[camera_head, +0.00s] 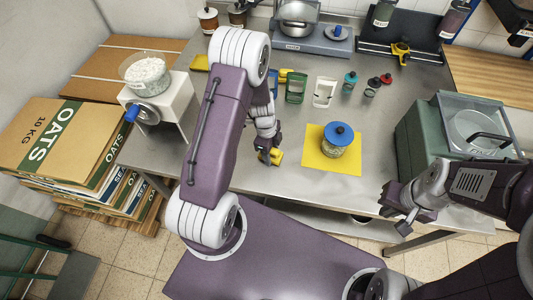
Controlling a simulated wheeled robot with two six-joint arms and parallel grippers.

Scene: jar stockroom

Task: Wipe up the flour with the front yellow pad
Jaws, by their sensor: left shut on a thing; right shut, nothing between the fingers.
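My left gripper (267,151) is shut on a small yellow pad (275,157) at the front part of the steel table (250,179). The pad seems to be at or just above the table top; I cannot tell whether it touches. Another yellow pad (200,62) lies at the back left of the table, partly behind my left arm. I cannot make out any flour on the table; my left arm hides part of the top. My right gripper (398,216) is shut and empty, low at the right by the table's front edge.
A jar with a blue lid (340,133) stands on a yellow mat (315,162) right of the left gripper. A scale (312,42), green and white holders and small bottles stand behind. A green machine (450,130) is at right, a white dispenser (160,107) at left.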

